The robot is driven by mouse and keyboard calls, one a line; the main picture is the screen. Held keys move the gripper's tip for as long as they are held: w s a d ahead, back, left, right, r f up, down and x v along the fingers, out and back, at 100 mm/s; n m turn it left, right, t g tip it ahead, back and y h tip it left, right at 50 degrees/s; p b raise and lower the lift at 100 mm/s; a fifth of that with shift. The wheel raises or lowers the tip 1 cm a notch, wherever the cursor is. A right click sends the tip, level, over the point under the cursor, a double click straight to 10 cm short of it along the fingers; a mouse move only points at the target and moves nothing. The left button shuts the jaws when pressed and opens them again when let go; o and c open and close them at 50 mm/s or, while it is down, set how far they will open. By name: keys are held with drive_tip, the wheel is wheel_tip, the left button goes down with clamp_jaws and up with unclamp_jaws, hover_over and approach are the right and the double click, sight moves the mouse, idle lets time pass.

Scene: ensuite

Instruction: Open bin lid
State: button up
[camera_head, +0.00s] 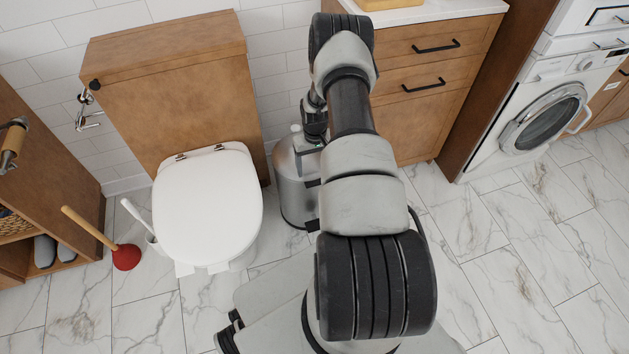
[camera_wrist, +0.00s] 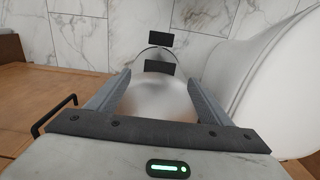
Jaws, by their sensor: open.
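The bin (camera_head: 293,185) is a shiny metal cylinder on the floor between the toilet and the wooden cabinet. Its upper right side is partly hidden by my arm. In the wrist view the rounded metal lid (camera_wrist: 160,98) lies between and below my fingers and looks closed. A black tab (camera_wrist: 159,69) sits at its far edge, with another black piece (camera_wrist: 160,38) beyond, perhaps a pedal. My gripper (camera_wrist: 158,78) is open and empty, fingers on either side of the lid in view. In the head view it is mostly hidden above the bin; contact cannot be told.
The white toilet (camera_head: 208,205) stands close left of the bin. The wooden cabinet (camera_head: 425,125) with black handles is close on the right. A red plunger (camera_head: 126,257) and a toilet brush (camera_head: 135,213) stand left of the toilet. Marble floor (camera_head: 530,260) is clear at right.

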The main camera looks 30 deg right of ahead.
sight(315, 183)
wheel_tip(315, 183, down, 8)
drive_tip(key=shift+r+b, duration=0.15)
drive_tip(key=shift+b, duration=0.55)
drive_tip(key=shift+r, duration=0.1)
drive_tip(key=c, duration=1.5)
